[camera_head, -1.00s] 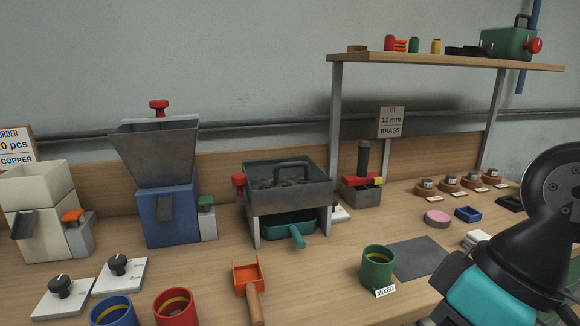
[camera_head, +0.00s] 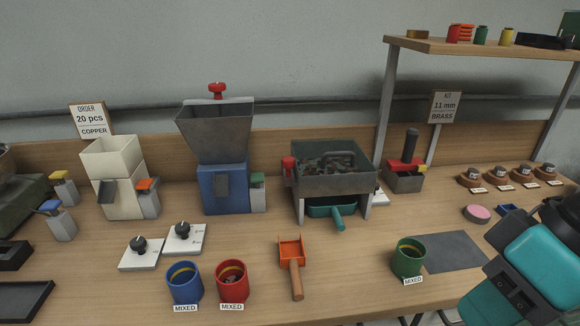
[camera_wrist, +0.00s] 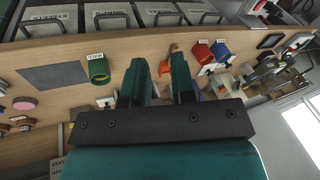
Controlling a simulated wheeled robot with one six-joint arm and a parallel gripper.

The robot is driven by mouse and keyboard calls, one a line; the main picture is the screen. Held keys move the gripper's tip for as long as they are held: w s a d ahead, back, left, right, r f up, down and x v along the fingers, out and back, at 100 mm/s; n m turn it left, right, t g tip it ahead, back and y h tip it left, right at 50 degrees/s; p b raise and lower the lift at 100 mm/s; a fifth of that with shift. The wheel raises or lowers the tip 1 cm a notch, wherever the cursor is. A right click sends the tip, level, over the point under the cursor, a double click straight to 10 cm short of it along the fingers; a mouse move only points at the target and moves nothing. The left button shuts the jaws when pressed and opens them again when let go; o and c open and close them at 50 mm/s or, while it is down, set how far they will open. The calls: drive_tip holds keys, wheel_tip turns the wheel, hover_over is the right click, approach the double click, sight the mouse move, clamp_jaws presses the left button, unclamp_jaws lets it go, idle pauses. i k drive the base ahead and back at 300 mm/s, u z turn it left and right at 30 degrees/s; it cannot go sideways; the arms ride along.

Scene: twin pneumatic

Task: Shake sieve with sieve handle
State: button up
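The sieve (camera_head: 348,184) is a grey metal box on legs at the back of the bench in the head view, filled with small dark and coloured pieces. Its dark arched sieve handle (camera_head: 331,157) stands over the top, with nothing touching it. A red knob (camera_head: 288,165) is at its left side, and a green tray (camera_head: 322,209) sits beneath. My gripper shows in the wrist view (camera_wrist: 160,82) with its two green fingers apart and nothing clearly held between them. In the head view only my arm shows at the lower right, well away from the sieve. I cannot make out the sieve in the wrist view.
An orange scoop (camera_head: 292,254) lies in front of the sieve. Blue (camera_head: 185,285), red (camera_head: 232,281) and green (camera_head: 408,259) cups stand near the front edge. A blue hopper machine (camera_head: 222,187) is left of the sieve, a press-like tool (camera_head: 405,175) right. A shelf (camera_head: 470,47) overhangs the right.

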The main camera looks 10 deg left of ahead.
sight(288, 162)
drive_tip(key=z, duration=0.05)
drive_tip(key=k, duration=0.4)
drive_tip(key=u, duration=0.85)
drive_tip(key=i, duration=1)
drive_tip(key=z, duration=0.25)
